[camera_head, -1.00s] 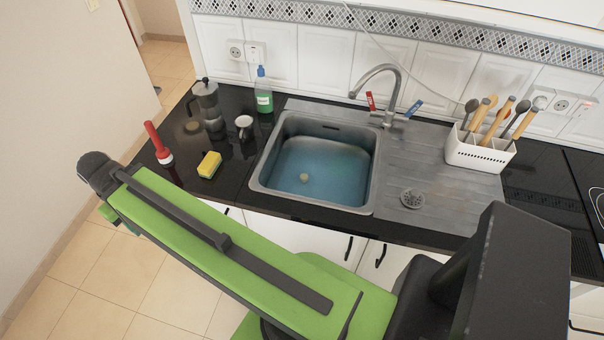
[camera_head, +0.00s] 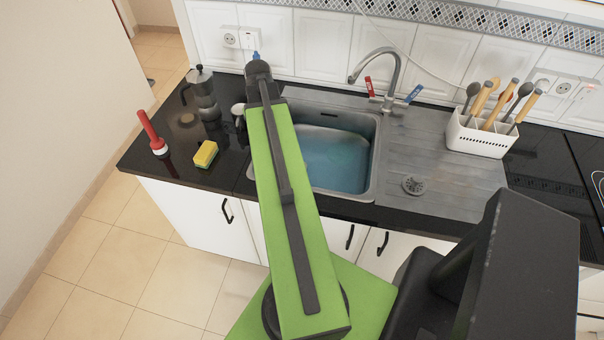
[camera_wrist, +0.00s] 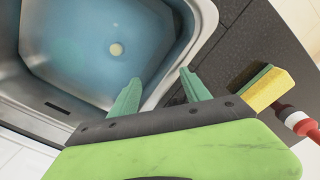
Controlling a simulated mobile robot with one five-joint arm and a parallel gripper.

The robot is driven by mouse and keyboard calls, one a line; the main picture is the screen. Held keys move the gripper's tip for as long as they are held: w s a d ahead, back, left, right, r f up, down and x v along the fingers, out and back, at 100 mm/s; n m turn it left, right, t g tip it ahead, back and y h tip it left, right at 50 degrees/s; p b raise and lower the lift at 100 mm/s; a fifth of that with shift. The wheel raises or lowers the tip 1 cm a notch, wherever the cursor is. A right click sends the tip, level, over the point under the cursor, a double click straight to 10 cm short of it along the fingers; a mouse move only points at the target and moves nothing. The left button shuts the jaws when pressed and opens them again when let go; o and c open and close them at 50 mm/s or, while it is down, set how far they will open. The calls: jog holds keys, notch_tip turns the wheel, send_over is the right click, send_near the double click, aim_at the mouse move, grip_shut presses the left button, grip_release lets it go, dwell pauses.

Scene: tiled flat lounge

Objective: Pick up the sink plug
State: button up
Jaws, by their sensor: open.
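The sink plug, a small pale round disc (camera_wrist: 117,49), shows on the floor of the water-filled sink in the wrist view. In the head view my arm hides it. The steel sink basin (camera_head: 372,170) holds bluish water; its rim also shows in the wrist view (camera_wrist: 205,25). My gripper (camera_wrist: 160,76) is open and empty, its two green fingers spread apart. In the wrist view the fingertips overlap the sink's rim and the plug lies beyond the left finger. How high the fingers are above the rim I cannot tell. In the head view the fingers are hidden.
A white utensil holder (camera_head: 482,135) stands right, past a drain strainer (camera_head: 413,185) on the drainboard.

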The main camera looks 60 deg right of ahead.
jog(key=s+d+m, duration=0.1)
jog(key=s+d, duration=0.8)
notch_tip(320, 180, down, 18)
jog(key=b, duration=1.8)
jog(key=shift+s+a+f, duration=0.15)
jog(key=shift+f, duration=0.1)
jog(key=shift+r, duration=0.2)
grip_shut()
